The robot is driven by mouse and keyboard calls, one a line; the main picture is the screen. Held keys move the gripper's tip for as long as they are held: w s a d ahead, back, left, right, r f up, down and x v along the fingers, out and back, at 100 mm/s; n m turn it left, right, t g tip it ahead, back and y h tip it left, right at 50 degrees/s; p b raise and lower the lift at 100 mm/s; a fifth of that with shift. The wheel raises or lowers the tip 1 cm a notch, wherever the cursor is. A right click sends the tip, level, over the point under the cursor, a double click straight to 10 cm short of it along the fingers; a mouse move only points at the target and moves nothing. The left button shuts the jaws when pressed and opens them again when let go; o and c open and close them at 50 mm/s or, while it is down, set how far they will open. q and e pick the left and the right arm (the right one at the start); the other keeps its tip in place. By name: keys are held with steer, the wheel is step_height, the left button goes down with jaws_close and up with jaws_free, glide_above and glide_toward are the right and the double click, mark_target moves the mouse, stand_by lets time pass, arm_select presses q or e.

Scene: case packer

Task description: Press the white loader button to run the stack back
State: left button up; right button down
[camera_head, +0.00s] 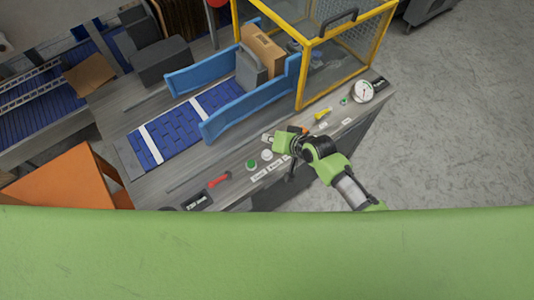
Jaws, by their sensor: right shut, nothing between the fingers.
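A white button (267,155) sits on the sloped front panel of the grey machine, beside a green button (251,164). Small white labels lie below them. My right gripper (268,138) is shut and empty. It is above the panel, just up from the white button in the picture. Whether it touches the panel cannot be told. A stack of brown cardboard blanks (180,16) stands at the top, beside dark grey blocks. My left gripper is not in view.
A red lever (218,181), a yellow switch (322,114) and a gauge (363,91) are on the panel. A yellow-framed cage (302,74) encloses the right end. Blue guide rails (213,73) flank the belt (180,131), where a brown carton (264,51) stands.

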steer(key=b, duration=0.5)
glide_above(269, 154)
step_height(269, 154, down, 6)
steer(key=shift+r, duration=0.1)
steer(key=shift+f+b, duration=0.35)
steer(key=shift+f, duration=0.2)
steer(key=shift+f, duration=0.15)
stand_by(0.4)
steer(key=shift+f, duration=0.3)
